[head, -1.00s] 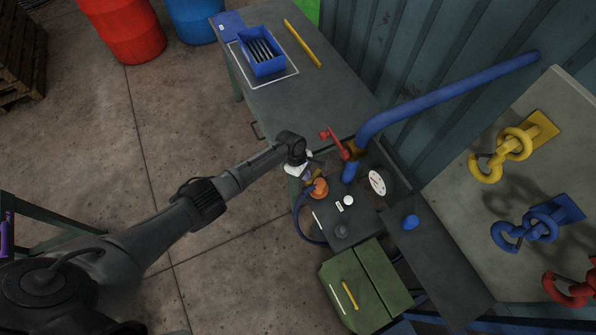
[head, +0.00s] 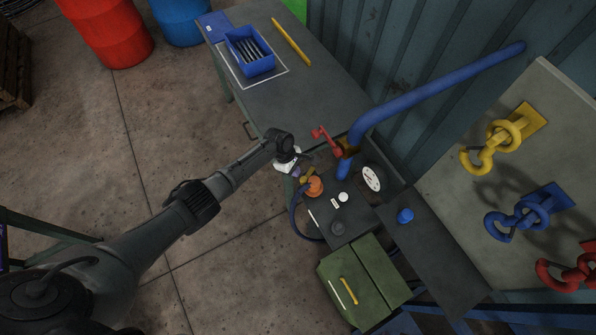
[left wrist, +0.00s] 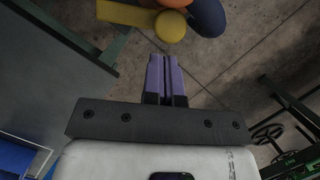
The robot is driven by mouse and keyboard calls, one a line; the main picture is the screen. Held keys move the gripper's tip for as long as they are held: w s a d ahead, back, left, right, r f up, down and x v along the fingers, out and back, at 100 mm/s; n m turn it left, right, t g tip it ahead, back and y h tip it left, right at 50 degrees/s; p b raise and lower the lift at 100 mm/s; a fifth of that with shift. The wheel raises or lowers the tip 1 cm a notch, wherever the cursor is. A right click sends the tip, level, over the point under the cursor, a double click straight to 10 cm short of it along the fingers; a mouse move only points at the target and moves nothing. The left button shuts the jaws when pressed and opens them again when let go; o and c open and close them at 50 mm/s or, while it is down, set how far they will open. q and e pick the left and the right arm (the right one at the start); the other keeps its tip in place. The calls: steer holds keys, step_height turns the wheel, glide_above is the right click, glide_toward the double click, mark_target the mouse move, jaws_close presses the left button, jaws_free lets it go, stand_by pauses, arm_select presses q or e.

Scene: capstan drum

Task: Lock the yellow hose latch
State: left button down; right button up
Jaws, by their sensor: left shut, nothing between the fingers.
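The yellow latch (head: 308,174) sits beside the orange hose coupling (head: 315,187) at the left edge of the dark bench, where a dark blue hose (head: 296,222) loops down. In the left wrist view the latch (left wrist: 171,26) shows as a round yellow end with a flat arm reaching left, with orange and dark blue parts behind it. My left gripper (head: 298,172) is beside the latch, its purple fingers (left wrist: 162,60) shut and empty. The fingertips are just short of the latch in the wrist picture; I cannot tell whether they touch. My right gripper is not in view.
A red crank handle (head: 326,139) and thick blue pipe (head: 440,95) stand behind the coupling. A white gauge (head: 371,178) and green box (head: 358,284) are nearby. A blue bin (head: 249,53) sits on the back table.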

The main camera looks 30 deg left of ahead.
arm_select(q)
steer(key=w+a+v, duration=0.1)
steer(key=v, duration=1)
steer(key=shift+a+f, duration=0.2)
steer(key=shift+a, duration=0.05)
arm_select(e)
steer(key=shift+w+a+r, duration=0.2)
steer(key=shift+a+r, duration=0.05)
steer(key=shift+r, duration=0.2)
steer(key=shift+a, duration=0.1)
